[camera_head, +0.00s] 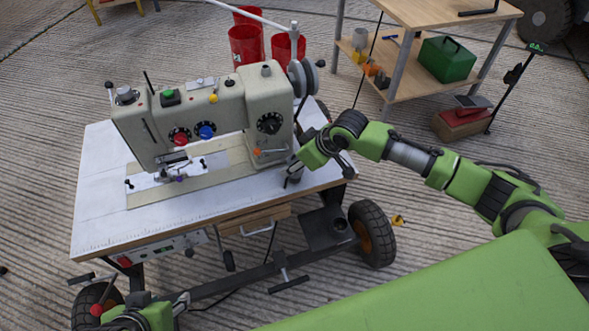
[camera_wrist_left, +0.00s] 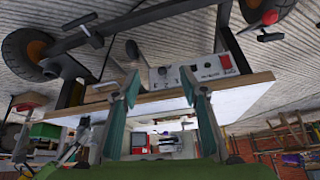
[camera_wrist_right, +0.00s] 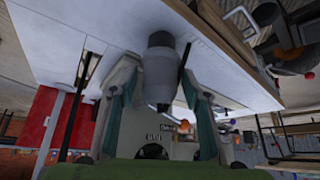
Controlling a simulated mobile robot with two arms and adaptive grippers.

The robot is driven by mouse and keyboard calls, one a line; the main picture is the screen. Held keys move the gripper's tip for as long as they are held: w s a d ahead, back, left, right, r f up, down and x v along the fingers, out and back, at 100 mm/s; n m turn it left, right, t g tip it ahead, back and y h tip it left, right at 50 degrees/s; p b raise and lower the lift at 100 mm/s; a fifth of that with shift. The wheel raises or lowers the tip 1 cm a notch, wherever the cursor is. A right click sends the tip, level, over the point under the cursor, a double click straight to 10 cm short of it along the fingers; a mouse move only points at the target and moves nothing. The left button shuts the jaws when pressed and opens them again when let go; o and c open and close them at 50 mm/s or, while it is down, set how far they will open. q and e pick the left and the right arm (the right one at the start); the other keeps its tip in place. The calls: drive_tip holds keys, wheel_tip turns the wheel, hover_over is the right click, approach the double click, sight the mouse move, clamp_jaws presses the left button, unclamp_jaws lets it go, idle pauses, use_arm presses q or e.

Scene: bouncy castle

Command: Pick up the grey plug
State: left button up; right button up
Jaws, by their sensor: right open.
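The grey plug (camera_wrist_right: 160,72) stands on the white tabletop in the right wrist view, close to the table's wooden edge. My right gripper (camera_wrist_right: 162,85) is open, with one finger on either side of the plug. I cannot tell if the fingers touch it. In the head view my right gripper (camera_head: 296,174) is low over the table's right part, beside the sewing machine, and the plug is hard to make out there. My left gripper (camera_head: 162,300) is at the bottom left, in front of the table. Its fingers are apart and empty in the left wrist view (camera_wrist_left: 162,92).
The sewing machine (camera_head: 205,115) fills the back of the wheeled white table (camera_head: 100,200). Red buckets (camera_head: 246,47) stand behind it. A wooden shelf table (camera_head: 425,12) holds a green box (camera_head: 446,60) at the upper right.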

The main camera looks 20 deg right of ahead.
drive_tip(key=b+x, duration=0.2)
drive_tip(key=x, duration=0.2)
drive_tip(key=shift+w+a+f, duration=0.1)
drive_tip(key=shift+f, duration=0.25)
drive_tip(key=shift+w+f, duration=0.1)
use_arm(q)
drive_tip(key=w+d+r+t+h, duration=0.1)
drive_tip(key=w+d+r+t, duration=0.2)
drive_tip(key=w+r+t, duration=0.3)
drive_tip(key=w+r, duration=0.1)
drive_tip(key=w, duration=0.4)
drive_tip(key=shift+d+r+h, duration=0.25)
drive_tip(key=shift+d+h, duration=0.05)
drive_tip(key=shift+d, duration=0.1)
use_arm(e)
drive_tip(key=c, duration=1)
